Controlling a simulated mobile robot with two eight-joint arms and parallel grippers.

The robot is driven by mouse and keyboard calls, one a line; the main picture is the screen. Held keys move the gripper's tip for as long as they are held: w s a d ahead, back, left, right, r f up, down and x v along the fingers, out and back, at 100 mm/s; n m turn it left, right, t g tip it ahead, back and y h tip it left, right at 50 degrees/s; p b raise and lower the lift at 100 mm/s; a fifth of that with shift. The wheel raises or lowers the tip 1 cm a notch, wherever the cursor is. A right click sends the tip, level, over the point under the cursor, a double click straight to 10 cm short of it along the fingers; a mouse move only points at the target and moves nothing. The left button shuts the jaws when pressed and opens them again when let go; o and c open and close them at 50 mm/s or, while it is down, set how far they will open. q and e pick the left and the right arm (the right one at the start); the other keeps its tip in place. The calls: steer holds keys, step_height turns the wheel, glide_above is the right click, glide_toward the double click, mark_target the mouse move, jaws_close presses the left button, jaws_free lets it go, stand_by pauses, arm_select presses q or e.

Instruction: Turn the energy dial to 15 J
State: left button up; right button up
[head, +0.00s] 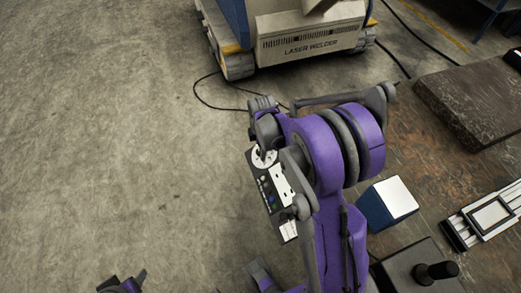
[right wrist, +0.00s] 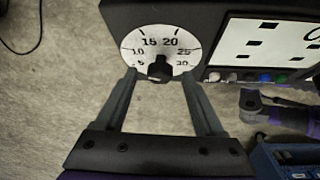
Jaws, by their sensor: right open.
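The energy dial (head: 262,157) is a round white face on a dark control panel (head: 274,204), partly covered by my right arm in the head view. In the right wrist view, the dial (right wrist: 143,44) carries numbers from 5 to 30, with 15 and 20 near the top. Its black knob (right wrist: 159,70) sits at the lower middle; its pointer setting is hard to read. My right gripper (right wrist: 159,78) is open, with one finger on each side of the knob and gaps between. Purple and grey parts at the lower left edge of the head view may be my left arm.
A white display (right wrist: 262,42) and coloured buttons (right wrist: 264,77) sit right of the dial. In the head view, a laser welder (head: 310,35) stands at the back. A blue-and-white box (head: 388,202) and dark slab (head: 475,98) lie right. The left floor is clear.

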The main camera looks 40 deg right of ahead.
steer(key=shift+f, duration=0.75)
jaws_close()
